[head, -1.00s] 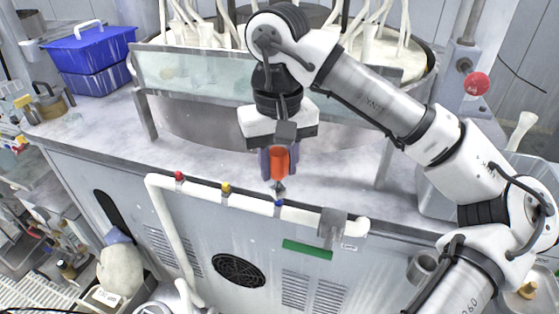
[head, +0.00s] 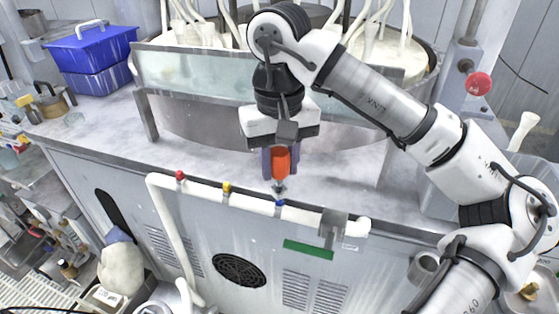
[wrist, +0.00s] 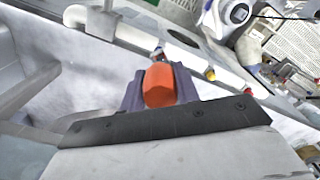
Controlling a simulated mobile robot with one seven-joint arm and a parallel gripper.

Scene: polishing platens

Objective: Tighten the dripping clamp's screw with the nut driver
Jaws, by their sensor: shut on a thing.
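My gripper (head: 281,163) is shut on the orange handle of the nut driver (head: 281,158), which points down over the white pipe (head: 250,200) along the bench front. The driver's tip is at or just above the clamp with the blue screw (head: 279,204); contact cannot be told. The yellow clamp (head: 227,188) and red clamp (head: 180,176) sit farther left on the pipe. In the wrist view the orange handle (wrist: 160,86) stands between the fingers and hides most of the blue clamp. I cannot make out which clamp drips.
A grey bracket (head: 333,228) holds the pipe at right, above a green label (head: 308,249). The polishing machine's clear splash guard (head: 190,75) stands behind my gripper. A blue box (head: 92,50) is at the back left. The bench top between is mostly clear.

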